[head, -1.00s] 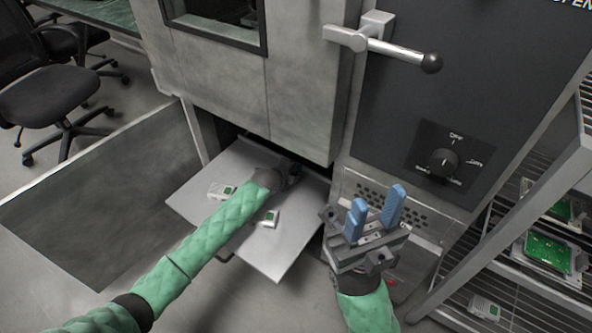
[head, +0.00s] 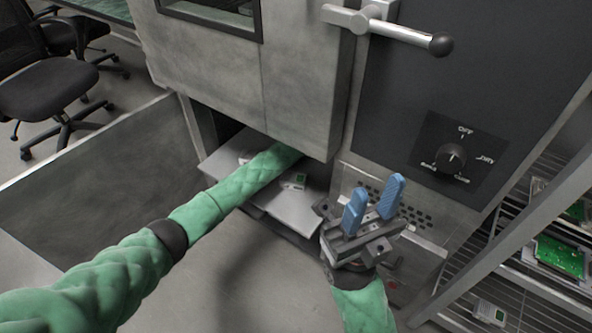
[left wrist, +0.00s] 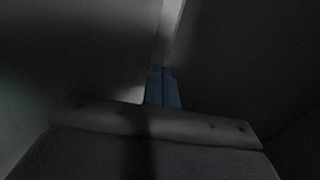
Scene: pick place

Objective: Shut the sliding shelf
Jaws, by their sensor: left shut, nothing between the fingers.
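The sliding shelf (head: 286,211) is a grey metal plate at the bottom of the large grey cabinet. Its front part sticks out from the dark opening and the rest is inside. My left arm reaches over the shelf into the opening, and the left gripper is hidden in the head view. In the dark left wrist view the left gripper (left wrist: 162,88) shows its blue fingers together, with nothing between them. My right gripper (head: 373,205) is in front of the cabinet, right of the shelf, with its blue fingers apart and empty.
An open grey door panel (head: 95,180) stands at the left. A rack (head: 530,262) with circuit boards is at the right. A lever handle (head: 390,42) juts out above.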

